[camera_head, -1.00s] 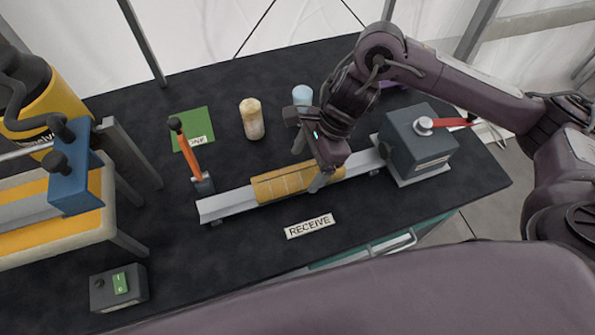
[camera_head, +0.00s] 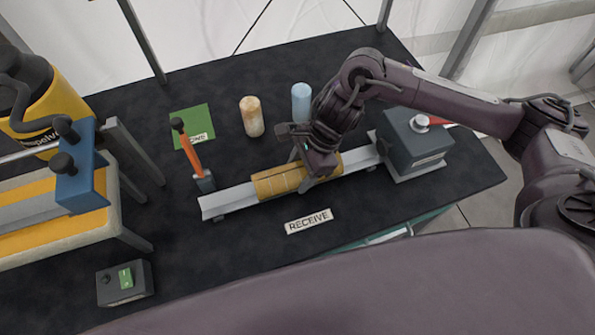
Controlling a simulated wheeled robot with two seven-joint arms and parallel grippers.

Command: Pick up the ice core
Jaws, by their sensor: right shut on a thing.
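A tan, banded cylinder (camera_head: 275,183) lies lengthwise in a long grey trough (camera_head: 228,204) on the dark table. My right gripper (camera_head: 309,176) is shut on it near its right end, with the fingers partly hidden by the wrist. The cylinder still appears to lie in the trough. A pale blue cylinder (camera_head: 301,102) and a mottled cream-brown cylinder (camera_head: 252,117) stand upright behind it. My left gripper is not in view.
A grey box (camera_head: 415,142) stands at the trough's right end, an orange lever (camera_head: 190,152) at its left. A RECEIVE label (camera_head: 309,222) lies in front. A green mat (camera_head: 192,121) lies behind. A small control box (camera_head: 125,283) sits front left.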

